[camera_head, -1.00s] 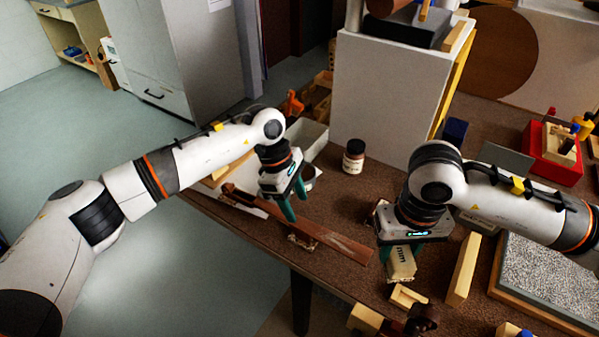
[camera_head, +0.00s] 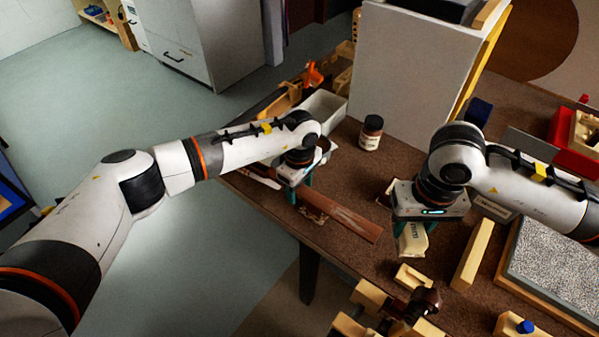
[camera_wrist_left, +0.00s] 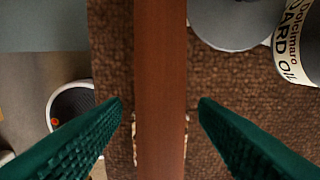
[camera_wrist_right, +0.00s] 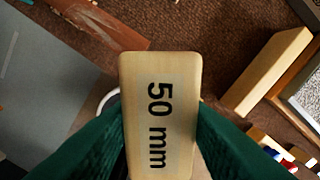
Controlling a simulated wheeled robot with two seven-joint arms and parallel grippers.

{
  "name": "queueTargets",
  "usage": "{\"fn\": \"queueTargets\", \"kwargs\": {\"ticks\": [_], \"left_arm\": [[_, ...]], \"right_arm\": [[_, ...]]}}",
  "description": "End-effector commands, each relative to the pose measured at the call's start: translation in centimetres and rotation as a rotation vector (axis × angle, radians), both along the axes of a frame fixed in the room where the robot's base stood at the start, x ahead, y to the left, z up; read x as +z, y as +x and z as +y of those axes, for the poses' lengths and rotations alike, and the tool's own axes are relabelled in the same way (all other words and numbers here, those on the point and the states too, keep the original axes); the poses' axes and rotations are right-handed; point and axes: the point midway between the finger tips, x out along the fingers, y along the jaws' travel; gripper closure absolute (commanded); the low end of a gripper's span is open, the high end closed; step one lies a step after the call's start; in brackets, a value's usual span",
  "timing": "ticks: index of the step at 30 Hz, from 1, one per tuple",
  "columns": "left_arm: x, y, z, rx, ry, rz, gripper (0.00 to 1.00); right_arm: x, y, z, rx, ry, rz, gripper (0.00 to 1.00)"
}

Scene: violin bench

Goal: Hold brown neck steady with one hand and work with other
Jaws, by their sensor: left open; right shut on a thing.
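The brown neck (camera_head: 345,221) lies along the left edge of the bench, slanting toward the front right. In the left wrist view the brown neck (camera_wrist_left: 160,90) runs between the two fingers, with a gap on each side. My left gripper (camera_head: 297,190) is open around it and apart from it. My right gripper (camera_head: 412,238) is shut on a pale wooden block marked "50 mm" (camera_wrist_right: 160,110). The block also shows below the right gripper in the head view (camera_head: 412,243). A small support under the neck (camera_head: 312,213) is partly hidden.
A dark-capped jar (camera_head: 371,133) stands behind the neck. A grey-white tray (camera_head: 325,112) is at the back left. A pale wooden bar (camera_head: 472,254) and a framed grey abrasive plate (camera_head: 560,265) are at the right. Wooden pieces (camera_head: 412,277) lie at the front.

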Motion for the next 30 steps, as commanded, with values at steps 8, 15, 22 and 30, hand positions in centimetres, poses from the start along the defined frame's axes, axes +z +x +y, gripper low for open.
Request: {"fn": "queueTargets", "kwargs": {"ticks": [8,15,22,30], "left_arm": [[-0.96,-0.01,0.02,0.0,0.0,0.0,0.46],[-0.92,0.0,0.01,0.0,0.0,0.0,0.6],[-0.9,0.0,0.02,0.001,0.0,0.0,0.98],[-0.79,0.04,0.02,0.0,-0.001,-0.001,0.99]], "right_arm": [[0.14,0.01,0.0,0.0,0.0,-0.001,0.86],[0.13,0.01,0.0,0.0,0.0,-0.001,0.86],[0.13,0.01,0.0,0.0,0.0,0.0,0.86],[0.01,0.01,0.0,0.0,0.0,0.0,0.86]]}}
